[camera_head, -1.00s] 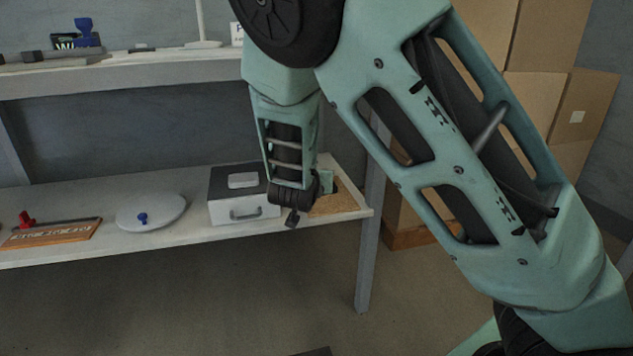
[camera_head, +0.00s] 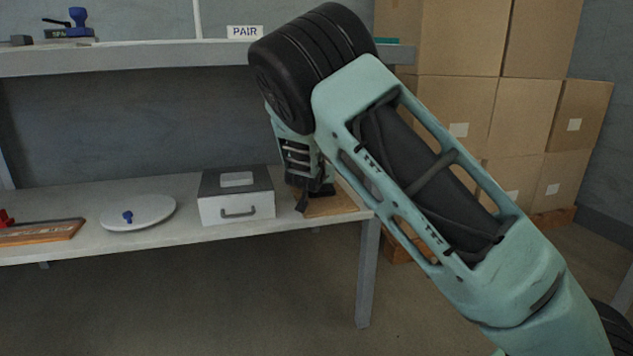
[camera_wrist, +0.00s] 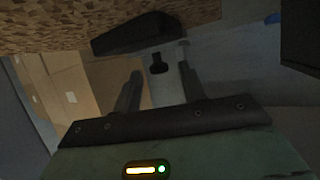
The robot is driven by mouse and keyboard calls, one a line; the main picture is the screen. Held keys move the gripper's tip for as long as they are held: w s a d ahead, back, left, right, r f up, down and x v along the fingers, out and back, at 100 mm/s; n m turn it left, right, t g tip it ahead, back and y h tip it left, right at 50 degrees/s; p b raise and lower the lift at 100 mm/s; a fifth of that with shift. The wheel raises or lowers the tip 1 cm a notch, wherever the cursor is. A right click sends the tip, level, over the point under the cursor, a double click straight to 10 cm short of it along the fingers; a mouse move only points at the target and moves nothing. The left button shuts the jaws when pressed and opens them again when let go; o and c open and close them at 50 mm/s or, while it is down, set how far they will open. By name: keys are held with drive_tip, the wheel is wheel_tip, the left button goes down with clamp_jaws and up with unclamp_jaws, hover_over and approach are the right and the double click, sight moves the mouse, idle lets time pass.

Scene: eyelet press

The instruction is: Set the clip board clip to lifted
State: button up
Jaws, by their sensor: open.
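The clip board is a brown board (camera_head: 336,204) lying at the right end of the lower shelf, partly hidden behind my arm. In the wrist view its speckled brown face (camera_wrist: 60,22) fills the top, with a dark wedge-shaped clip (camera_wrist: 130,34) against it. A small dark knob-like piece (camera_wrist: 158,64) shows below the clip, between my fingers in the picture. I cannot tell how far the clip is tilted. My gripper (camera_wrist: 158,78) is open, its fingertips close to the clip with nothing visibly gripped. In the head view my gripper (camera_head: 304,200) is small and dark at the board's left side.
A grey-white box with a handle (camera_head: 236,196) stands just left of the board. Further left are a round white plate with a blue knob (camera_head: 138,213) and a wooden sign (camera_head: 40,233). An upper shelf (camera_head: 150,58) runs above. Stacked cartons (camera_head: 520,120) stand at the right.

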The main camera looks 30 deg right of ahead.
drive_tip(key=shift+d, duration=0.1)
clamp_jaws()
drive_tip(key=shift+w+r+p, duration=0.1)
drive_tip(key=shift+r+p, duration=0.1)
drive_tip(key=shift+p, duration=0.5)
drive_tip(key=r+g+p, duration=0.1)
drive_tip(key=p, duration=0.5)
drive_tip(key=shift+w, duration=0.1)
drive_tip(key=p, duration=0.5)
drive_tip(key=r+g+y+p, duration=0.1)
drive_tip(key=p, duration=0.5)
drive_tip(key=shift+w+d+n+g+p, duration=0.15)
drive_tip(key=shift+w+n+g+p, duration=0.15)
drive_tip(key=shift+w+n, duration=0.1)
drive_tip(key=p, duration=0.5)
drive_tip(key=shift+w+g, duration=0.15)
drive_tip(key=shift+g, duration=0.25)
drive_tip(key=p, duration=0.2)
drive_tip(key=shift+w+d+p, duration=0.1)
drive_tip(key=shift+w+p, duration=0.05)
drive_tip(key=shift+p, duration=0.25)
drive_tip(key=shift+w+d+n+g+y+p, duration=0.1)
drive_tip(key=shift+w+n+g+y+p, duration=0.35)
drive_tip(key=shift+g+p, duration=0.9)
